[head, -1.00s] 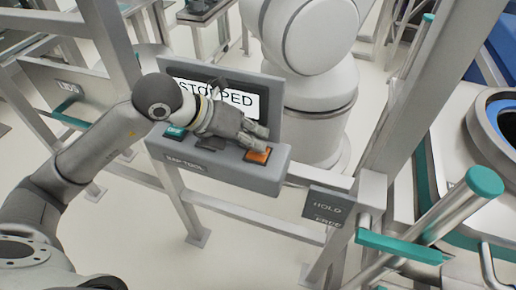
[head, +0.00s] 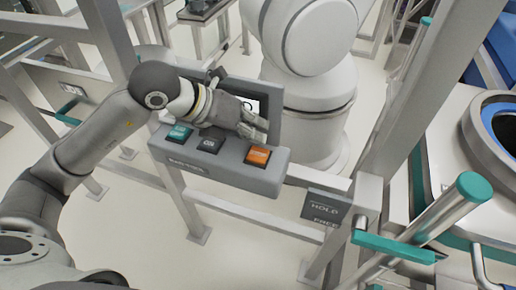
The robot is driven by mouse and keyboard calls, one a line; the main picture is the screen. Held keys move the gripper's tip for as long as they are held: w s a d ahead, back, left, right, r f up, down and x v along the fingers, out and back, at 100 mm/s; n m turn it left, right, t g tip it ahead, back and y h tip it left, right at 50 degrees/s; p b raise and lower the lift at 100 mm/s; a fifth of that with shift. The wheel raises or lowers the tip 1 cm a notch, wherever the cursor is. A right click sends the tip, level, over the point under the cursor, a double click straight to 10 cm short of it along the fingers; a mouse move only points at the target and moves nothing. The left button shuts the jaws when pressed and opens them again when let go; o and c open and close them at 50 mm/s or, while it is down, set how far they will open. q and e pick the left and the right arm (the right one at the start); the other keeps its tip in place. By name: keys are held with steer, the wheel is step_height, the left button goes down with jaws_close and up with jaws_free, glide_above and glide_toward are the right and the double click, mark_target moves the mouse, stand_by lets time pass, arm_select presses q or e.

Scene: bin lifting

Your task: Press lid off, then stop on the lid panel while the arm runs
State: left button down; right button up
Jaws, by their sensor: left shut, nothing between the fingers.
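A grey button panel (head: 225,172) is mounted on the frame in the middle of the head view. It carries a teal button (head: 178,133), a dark button (head: 210,145) and an orange button (head: 257,155). Its front label is too small to read surely; I cannot tell whether it is the lid panel. My left gripper (head: 260,129) is shut and empty, above and behind the buttons, its fingertips pointing right and apart from the orange button. It hides most of the display (head: 262,103) behind. My right gripper is out of view.
A hold/free plate (head: 326,207) sits on the rail to the right. Metal posts and teal-ended handles (head: 480,181) crowd the right side. A white robot-like column (head: 310,95) stands behind the panel. A small dark sign (head: 72,89) is on the left frame.

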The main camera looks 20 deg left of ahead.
mark_target(256, 151)
arm_select(q)
steer(key=shift+r+p, duration=0.75)
steer(key=shift+r, duration=0.8)
steer(key=shift+f, duration=0.1)
